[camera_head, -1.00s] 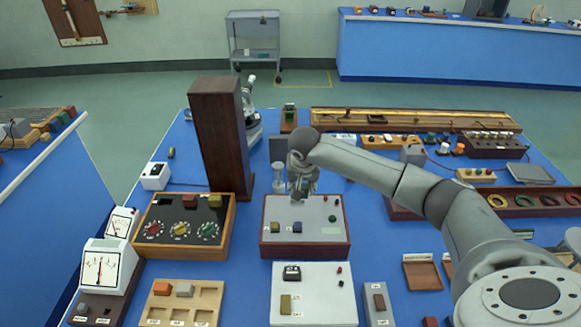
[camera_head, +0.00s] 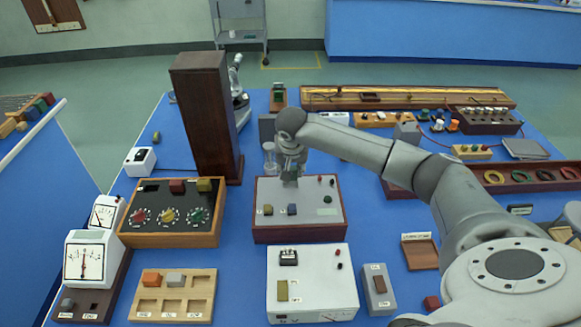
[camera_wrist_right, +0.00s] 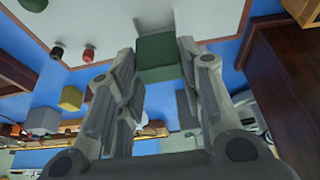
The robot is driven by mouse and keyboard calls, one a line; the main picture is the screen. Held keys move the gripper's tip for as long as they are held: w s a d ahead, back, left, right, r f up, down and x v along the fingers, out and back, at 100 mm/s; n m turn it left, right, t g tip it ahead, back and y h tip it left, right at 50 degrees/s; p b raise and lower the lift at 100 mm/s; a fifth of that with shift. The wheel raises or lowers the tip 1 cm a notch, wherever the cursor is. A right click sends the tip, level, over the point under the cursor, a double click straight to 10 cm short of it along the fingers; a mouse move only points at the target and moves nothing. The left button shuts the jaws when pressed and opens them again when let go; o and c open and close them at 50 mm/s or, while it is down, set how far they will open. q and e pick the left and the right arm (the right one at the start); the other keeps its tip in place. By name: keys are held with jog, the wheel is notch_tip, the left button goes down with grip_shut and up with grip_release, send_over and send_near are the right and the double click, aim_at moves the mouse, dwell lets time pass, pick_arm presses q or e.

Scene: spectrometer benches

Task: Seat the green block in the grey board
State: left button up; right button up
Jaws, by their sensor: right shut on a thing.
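The grey board (camera_head: 335,192) is a dark wooden box with a light grey top, at mid-table in the head view. My right gripper (camera_head: 291,178) points down over the board's back left part. In the wrist view, my right gripper (camera_wrist_right: 155,72) is shut on the green block (camera_wrist_right: 160,48), held between its fingertips. Whether the block touches the board cannot be told. My left gripper is not in view.
A tall dark wooden column (camera_head: 205,115) stands left of the gripper, with a glass cylinder (camera_head: 270,158) close behind. A black panel with knobs (camera_head: 150,218) lies left of the board. A white box (camera_head: 315,285) lies in front.

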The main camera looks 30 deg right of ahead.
jog(key=shift+f, duration=0.35)
jog(key=shift+f+b, duration=0.5)
jog(key=shift+b, duration=0.25)
jog(key=shift+f, duration=0.6)
jog(key=shift+f+b, duration=0.35)
jog(key=shift+f, duration=0.3)
jog(key=o, duration=1)
jog(key=shift+o, duration=0.2)
jog(key=v, duration=1.2)
